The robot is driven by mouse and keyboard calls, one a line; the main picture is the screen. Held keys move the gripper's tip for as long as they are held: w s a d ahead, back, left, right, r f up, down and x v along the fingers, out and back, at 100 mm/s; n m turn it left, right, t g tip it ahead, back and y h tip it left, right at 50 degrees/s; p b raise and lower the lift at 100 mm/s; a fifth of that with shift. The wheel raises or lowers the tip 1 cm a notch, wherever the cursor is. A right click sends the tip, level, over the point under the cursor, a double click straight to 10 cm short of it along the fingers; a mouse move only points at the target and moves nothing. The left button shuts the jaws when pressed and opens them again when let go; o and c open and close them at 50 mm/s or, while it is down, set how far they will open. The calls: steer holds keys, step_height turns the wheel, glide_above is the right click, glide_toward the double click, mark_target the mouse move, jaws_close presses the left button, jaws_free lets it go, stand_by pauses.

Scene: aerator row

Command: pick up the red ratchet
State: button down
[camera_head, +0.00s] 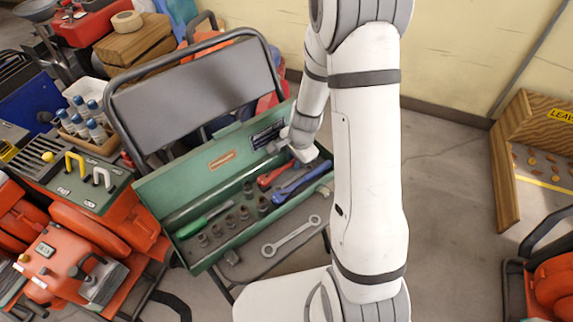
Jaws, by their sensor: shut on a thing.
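A green metal toolbox (158,191) stands open on a folding chair. The red ratchet (270,178) lies at the right part of the toolbox, tilted up toward the right. My gripper (294,160) is over the right end of the box, shut on the red ratchet near its upper right end. My wrist hides part of that end, and the fingertips are small in view. I cannot tell whether the ratchet is clear of the box floor. A blue-handled tool (299,184) lies just beside it.
The chair backrest (195,95) rises behind left. Orange machines (65,262) crowd the left. Open floor (450,200) lies right.

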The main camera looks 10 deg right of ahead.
steer(key=shift+r, duration=0.1)
step_height(320, 180, up, 13)
steer(key=p, duration=0.7)
steer(key=shift+p, duration=0.3)
steer(key=shift+f, duration=0.2)
steer(key=shift+t, duration=0.6)
steer(key=f+b, duration=0.3)
steer(key=b, duration=0.1)
steer(key=f+b, duration=0.3)
steer(key=b, duration=0.2)
steer(key=shift+s+f+b, duration=0.2)
steer(key=shift+f+b, duration=0.05)
steer(key=shift+b, duration=0.05)
step_height(320, 180, down, 5)
steer(key=b, duration=0.4)
steer(key=shift+r, duration=0.2)
steer(key=shift+f+b, duration=0.3)
steer(key=shift+f, duration=0.1)
